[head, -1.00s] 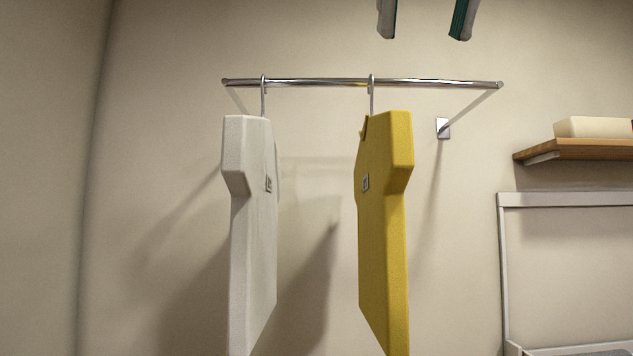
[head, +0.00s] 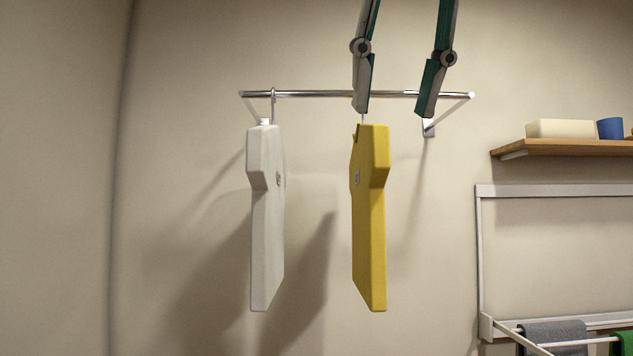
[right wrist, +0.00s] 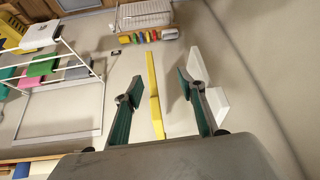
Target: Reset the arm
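My right gripper (head: 392,108) comes down from the top of the head view with its two fingers spread apart and nothing between them. Its left finger overlaps the hanging rod in the picture, just above the yellow garment. In the right wrist view my right gripper (right wrist: 158,118) is also open and empty. The yellow garment (head: 371,220) and the white garment (head: 266,215) hang from the rod (head: 320,94) on hooks. In the right wrist view, the yellow garment (right wrist: 154,92) appears between the fingers but beyond them. My left gripper is not in view.
A wooden shelf (head: 570,147) at the right holds a cream block (head: 574,128) and a blue cup (head: 610,128). Below it is a white drying rack (head: 478,260) with a grey cloth (head: 555,335). The wall left of the white garment is clear.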

